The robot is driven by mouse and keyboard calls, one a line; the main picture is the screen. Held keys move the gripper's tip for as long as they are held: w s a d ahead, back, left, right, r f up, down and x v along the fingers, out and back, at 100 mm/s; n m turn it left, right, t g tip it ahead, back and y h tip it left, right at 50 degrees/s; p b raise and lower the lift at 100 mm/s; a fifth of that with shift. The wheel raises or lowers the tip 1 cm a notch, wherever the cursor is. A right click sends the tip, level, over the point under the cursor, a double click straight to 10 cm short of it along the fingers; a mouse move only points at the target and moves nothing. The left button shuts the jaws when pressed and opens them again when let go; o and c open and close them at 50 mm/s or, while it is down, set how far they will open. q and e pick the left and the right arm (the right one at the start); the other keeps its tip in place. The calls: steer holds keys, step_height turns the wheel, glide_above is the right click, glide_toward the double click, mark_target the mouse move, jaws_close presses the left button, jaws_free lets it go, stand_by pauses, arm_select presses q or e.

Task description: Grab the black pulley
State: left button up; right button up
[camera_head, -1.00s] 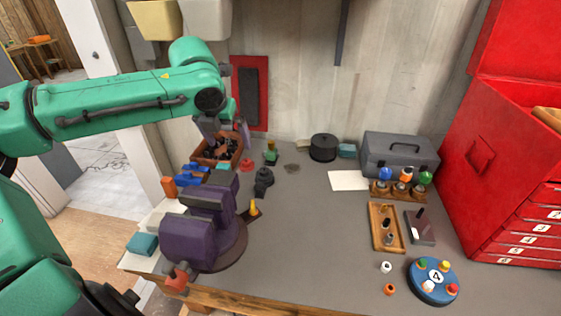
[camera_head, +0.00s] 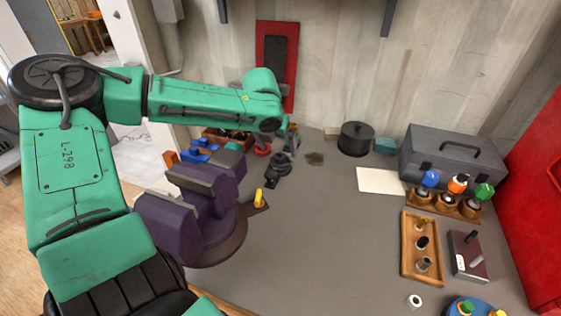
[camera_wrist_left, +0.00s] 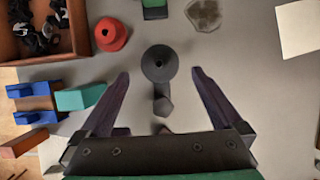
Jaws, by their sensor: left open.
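A small black pulley-like piece (camera_head: 279,165) stands on the grey bench, right of the purple vise. In the left wrist view this black pulley (camera_wrist_left: 159,61) is round with a centre hole, with a smaller dark part just below it. In the left wrist view the left gripper (camera_wrist_left: 160,76) is open and empty. Its two purple fingers lie on either side of the black piece, apart from it. My right gripper is not in view.
A purple vise (camera_head: 195,210) stands close at left. A wooden box of black parts (camera_wrist_left: 22,45), a red round piece (camera_wrist_left: 110,35) and blue blocks (camera_wrist_left: 35,103) are near. A dark pot (camera_head: 355,139) and grey toolbox (camera_head: 450,155) stand further right. The bench middle is clear.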

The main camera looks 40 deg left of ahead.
mark_target(279, 158)
arm_select(q)
steer(key=x, duration=0.5)
steer(key=shift+s, duration=0.15)
steer(key=shift+w+a+f, duration=0.1)
steer(key=shift+w+f, duration=0.05)
steer(key=shift+w, duration=0.05)
steer(key=shift+s, duration=0.15)
steer(key=c, duration=1.2)
jaws_close()
steer(key=shift+r, duration=0.2)
